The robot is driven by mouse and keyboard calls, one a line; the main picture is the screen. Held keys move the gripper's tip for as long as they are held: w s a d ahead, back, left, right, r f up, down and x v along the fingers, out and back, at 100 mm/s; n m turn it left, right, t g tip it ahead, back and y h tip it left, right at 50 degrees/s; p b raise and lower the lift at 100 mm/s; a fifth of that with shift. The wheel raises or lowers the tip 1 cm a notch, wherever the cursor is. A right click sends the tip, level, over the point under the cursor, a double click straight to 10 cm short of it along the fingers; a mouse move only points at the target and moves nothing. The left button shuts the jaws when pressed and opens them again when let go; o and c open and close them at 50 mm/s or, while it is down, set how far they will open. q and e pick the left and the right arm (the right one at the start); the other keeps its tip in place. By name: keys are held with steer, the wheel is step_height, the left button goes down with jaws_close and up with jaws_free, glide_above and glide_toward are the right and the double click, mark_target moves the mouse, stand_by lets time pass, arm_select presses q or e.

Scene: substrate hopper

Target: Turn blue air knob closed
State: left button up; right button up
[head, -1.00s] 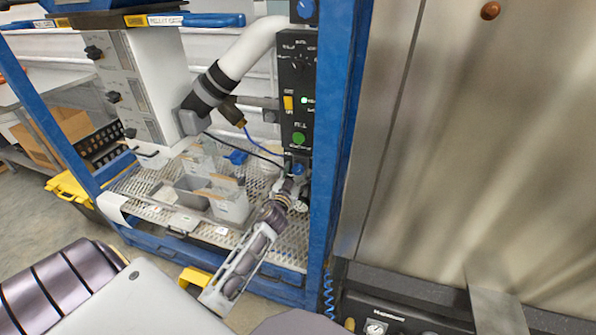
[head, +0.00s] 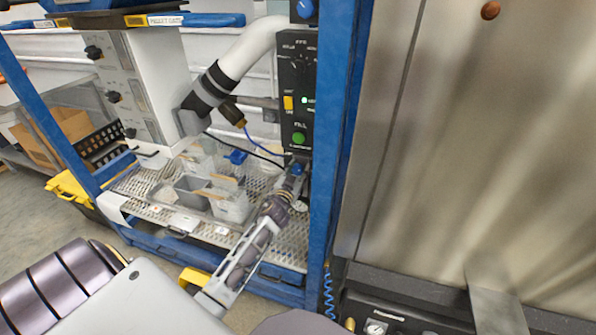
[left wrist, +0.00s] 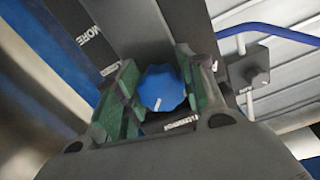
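The blue air knob (left wrist: 163,88) shows in the left wrist view, with a short white mark near its lower edge pointing down and slightly left. It sits between the green finger pads of my left gripper (left wrist: 160,95), which look closed on its two sides. In the head view the knob (head: 297,169) is a small blue spot at the foot of the black control panel (head: 297,95), mostly hidden by my left gripper (head: 293,180). My right gripper is not in view.
A blue frame post (head: 335,150) stands close to the right of my left gripper. Clear bins (head: 232,208) stand on the perforated shelf (head: 150,212) to the left. A blue hose (left wrist: 270,30) runs right of the knob in the left wrist view.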

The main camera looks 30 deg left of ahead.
arm_select(q)
steer(key=shift+c, duration=1.1)
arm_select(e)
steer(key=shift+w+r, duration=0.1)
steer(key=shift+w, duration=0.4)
